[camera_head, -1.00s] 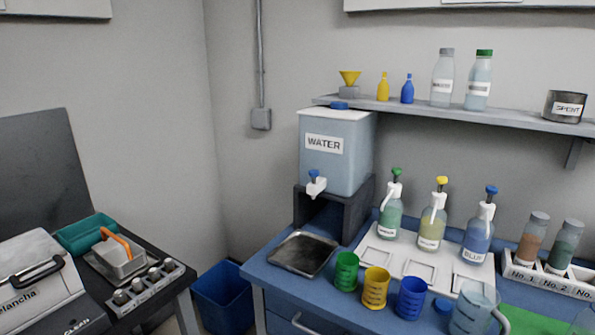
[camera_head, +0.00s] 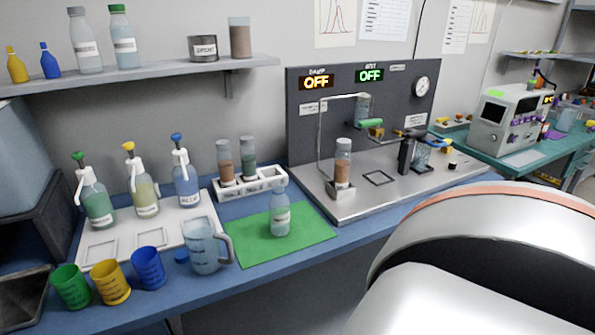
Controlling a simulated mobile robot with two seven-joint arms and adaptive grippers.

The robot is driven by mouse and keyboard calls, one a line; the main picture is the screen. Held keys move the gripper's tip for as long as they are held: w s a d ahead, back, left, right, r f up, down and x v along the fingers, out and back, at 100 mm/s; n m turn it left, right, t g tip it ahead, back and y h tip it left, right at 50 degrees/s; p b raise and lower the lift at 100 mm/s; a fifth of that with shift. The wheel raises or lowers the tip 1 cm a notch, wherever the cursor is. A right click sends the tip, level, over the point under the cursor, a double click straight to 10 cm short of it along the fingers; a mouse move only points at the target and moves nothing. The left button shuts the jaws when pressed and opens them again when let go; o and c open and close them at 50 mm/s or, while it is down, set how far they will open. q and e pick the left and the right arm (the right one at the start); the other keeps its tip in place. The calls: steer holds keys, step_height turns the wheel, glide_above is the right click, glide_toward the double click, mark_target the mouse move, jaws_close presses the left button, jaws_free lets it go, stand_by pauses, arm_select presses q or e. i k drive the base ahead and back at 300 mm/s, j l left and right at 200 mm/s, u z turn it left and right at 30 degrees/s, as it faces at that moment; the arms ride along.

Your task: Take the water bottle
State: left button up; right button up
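A clear bottle (camera_head: 280,208) of pale blue liquid, with a white label, stands upright on a green mat (camera_head: 263,240) on the blue bench. Its label is too small to read. Two more clear bottles stand on the wall shelf, one with a grey cap (camera_head: 85,42) and one with a green cap (camera_head: 122,38); their labels are also unclear. Neither of my grippers is in view. A large white rounded part, apparently my own arm, fills the lower right and hides part of the bench front.
A clear jug (camera_head: 204,248) stands just left of the mat. Pump bottles stand behind it, and a white vial rack (camera_head: 252,184) is behind the mat. A metal-plated rig (camera_head: 385,190) with OFF displays stands right of the mat. Green, yellow and blue cups (camera_head: 149,268) line the front left.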

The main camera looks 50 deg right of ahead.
mark_target(278, 202)
steer(key=z, duration=0.45)
steer(key=l+z, duration=0.2)
steer(key=z, duration=0.25)
steer(key=k+l+z, duration=0.1)
steer(key=z, duration=0.35)
